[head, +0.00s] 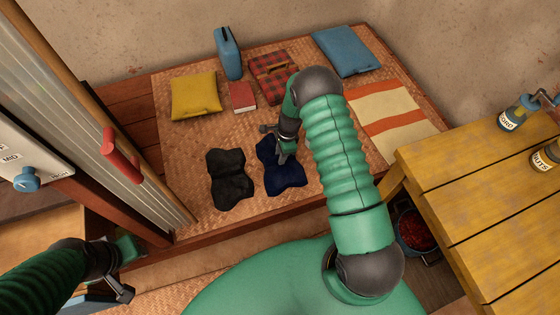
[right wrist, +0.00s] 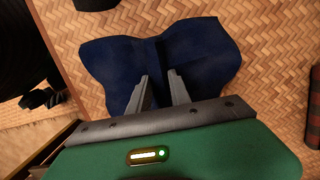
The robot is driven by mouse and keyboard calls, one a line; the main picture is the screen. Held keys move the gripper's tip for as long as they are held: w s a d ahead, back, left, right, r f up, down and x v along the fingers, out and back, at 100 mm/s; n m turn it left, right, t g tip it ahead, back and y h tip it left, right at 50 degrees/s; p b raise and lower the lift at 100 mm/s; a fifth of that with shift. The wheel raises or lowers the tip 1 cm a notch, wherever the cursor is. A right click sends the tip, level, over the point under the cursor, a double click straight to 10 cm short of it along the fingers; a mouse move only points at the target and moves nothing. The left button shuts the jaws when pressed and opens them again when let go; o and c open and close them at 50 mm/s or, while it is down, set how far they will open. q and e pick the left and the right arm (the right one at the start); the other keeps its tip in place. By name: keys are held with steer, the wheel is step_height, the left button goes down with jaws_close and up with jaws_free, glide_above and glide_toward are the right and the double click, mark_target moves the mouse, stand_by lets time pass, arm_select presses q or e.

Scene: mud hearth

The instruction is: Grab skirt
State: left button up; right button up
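A dark blue folded cloth garment (head: 284,181) lies on the woven mat. A black folded cloth garment (head: 229,181) lies just left of it. I cannot tell for certain which one is the skirt. My right gripper (head: 283,157) points down over the far part of the blue garment. In the right wrist view the blue garment (right wrist: 205,55) spreads beyond the fingers. The two fingers (right wrist: 158,76) stand apart with blue cloth showing between them; whether they touch it is unclear. My left gripper (head: 126,290) is low at the left, away from the garments.
A yellow table (head: 480,190) stands at right, a metal-sided cabinet (head: 90,95) at left.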

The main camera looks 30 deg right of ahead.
steer(key=shift+a, duration=0.1)
jaws_close()
